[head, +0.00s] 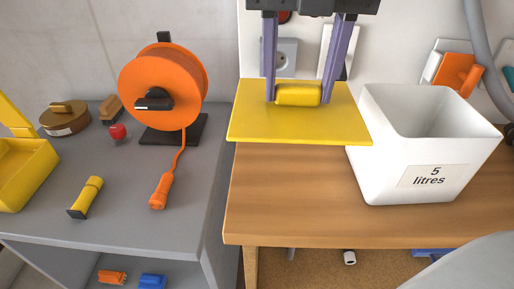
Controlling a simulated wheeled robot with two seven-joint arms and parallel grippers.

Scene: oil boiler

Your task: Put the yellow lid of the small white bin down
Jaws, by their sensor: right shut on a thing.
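The yellow lid (300,126) is a flat square plate with a thick yellow handle (298,95) on top. My right gripper (298,98) comes down from the top of the view, its two purple-grey fingers shut on the handle. The lid is roughly level, over the left part of the wooden table (290,205); I cannot tell whether it touches the table. The small white bin (415,150), labelled "5 litres", stands open just right of the lid. The lid's right corner overlaps the bin's left edge in the view. My left gripper is not in view.
A grey bench (130,225) at the left holds an orange cable reel (165,85), a yellow torch (86,196), a yellow box (22,172), a brown round tin (65,118) and a red knob (117,132). A wall socket (285,55) is behind the lid. The table's front is clear.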

